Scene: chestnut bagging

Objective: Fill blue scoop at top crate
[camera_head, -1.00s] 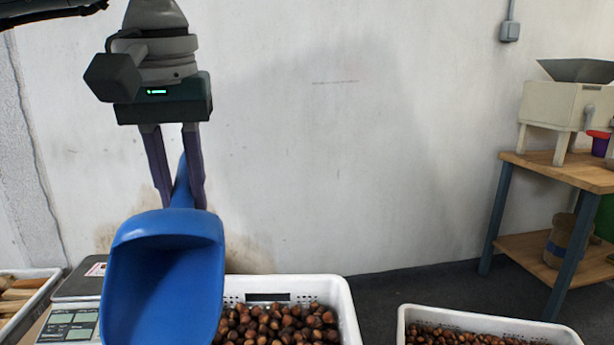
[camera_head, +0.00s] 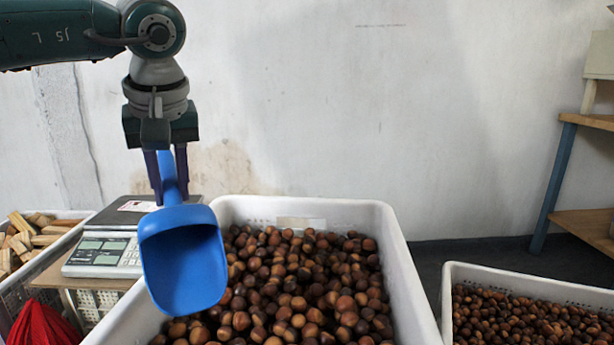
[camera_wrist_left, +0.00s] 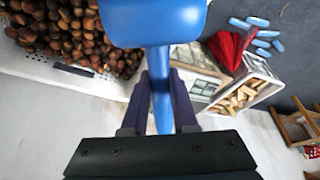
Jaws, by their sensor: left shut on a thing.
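The blue scoop (camera_head: 184,262) hangs from my left gripper (camera_head: 167,190), which is shut on its handle. The scoop's bowl points down and faces the head camera, and it looks empty. It overlaps the left part of the top crate (camera_head: 412,290) in the head view; I cannot tell whether it touches the chestnuts (camera_head: 300,290). That white crate is full of brown chestnuts. In the left wrist view the scoop handle (camera_wrist_left: 162,95) runs between the fingers, and the chestnuts (camera_wrist_left: 70,35) lie to the left. My right gripper is not in view.
A scale (camera_head: 105,255) stands left of the crate. A crate of wood pieces (camera_head: 30,238) and a red cloth-like item (camera_head: 42,325) are further left. A second white crate (camera_head: 540,285) of smaller nuts stands at right. A wooden table (camera_head: 585,222) stands behind it.

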